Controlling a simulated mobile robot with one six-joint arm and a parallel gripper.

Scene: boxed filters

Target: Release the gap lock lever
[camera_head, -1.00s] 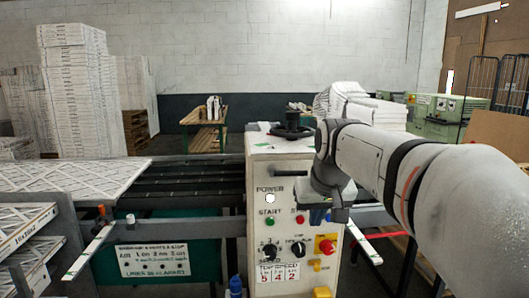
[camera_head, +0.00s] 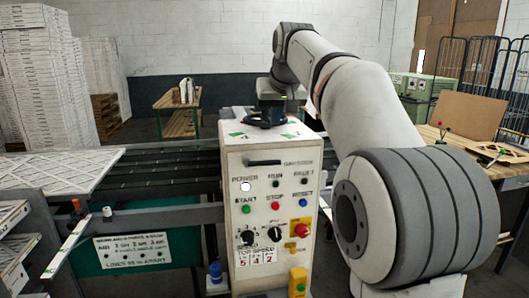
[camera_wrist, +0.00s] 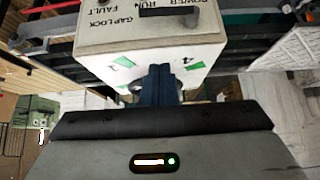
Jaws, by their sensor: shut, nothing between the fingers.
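The gap lock lever (camera_head: 263,162) is a dark horizontal bar on the upper front of the white control cabinet (camera_head: 240,215). The words GAP LOCK are printed to its right. In the wrist view the dark lever (camera_wrist: 170,16) shows at the top edge, with the label upside down. My gripper (camera_head: 266,116) is over the cabinet top, behind the lever and apart from it. In the wrist view its dark fingers (camera_wrist: 160,82) are together and empty. They partly hide a dark handwheel on the cabinet top; whether they touch it I cannot tell.
The front panel has buttons, knobs and a red emergency stop (camera_head: 301,228) on yellow. A conveyor (camera_head: 170,178) runs left of the cabinet. Stacked boxed filters (camera_head: 50,90) stand at the far left. A wooden table (camera_head: 460,150) stands to the right.

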